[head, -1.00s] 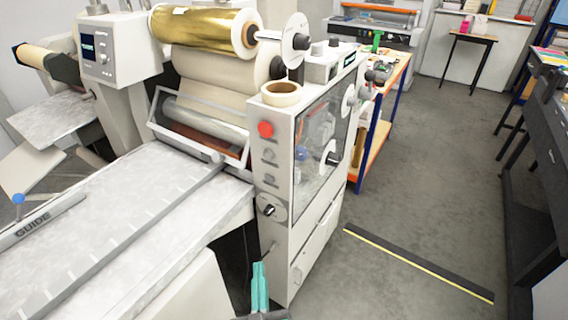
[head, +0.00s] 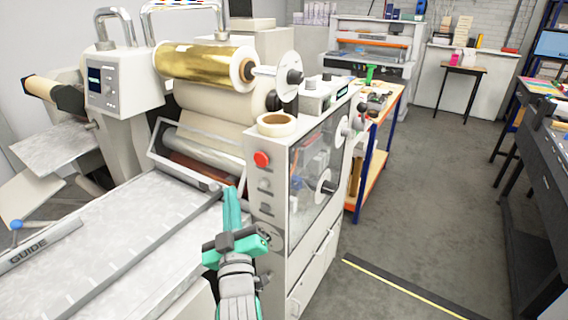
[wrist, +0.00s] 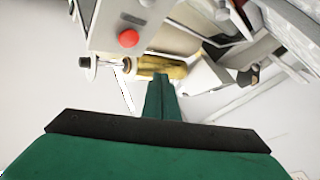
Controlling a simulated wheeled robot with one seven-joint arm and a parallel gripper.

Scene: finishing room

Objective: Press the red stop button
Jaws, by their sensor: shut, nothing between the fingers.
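The red stop button (head: 261,159) is a round red knob near the top of the machine's pale front panel (head: 262,205). It also shows in the wrist view (wrist: 128,38), above and left of my fingers. My gripper (head: 231,196) has teal fingers, shut together and empty, pointing up in front of the panel's left edge. In the head view the fingertips are lower and left of the button, apart from it in the picture. The wrist view shows the shut fingers (wrist: 160,95) end-on in the middle.
Below the button are smaller controls and a dark rotary knob (head: 267,235). A tape roll (head: 278,124) lies on top of the cabinet. A gold foil roll (head: 205,66) is behind. The feed table (head: 120,230) lies left of my gripper. Open floor (head: 410,200) is on the right.

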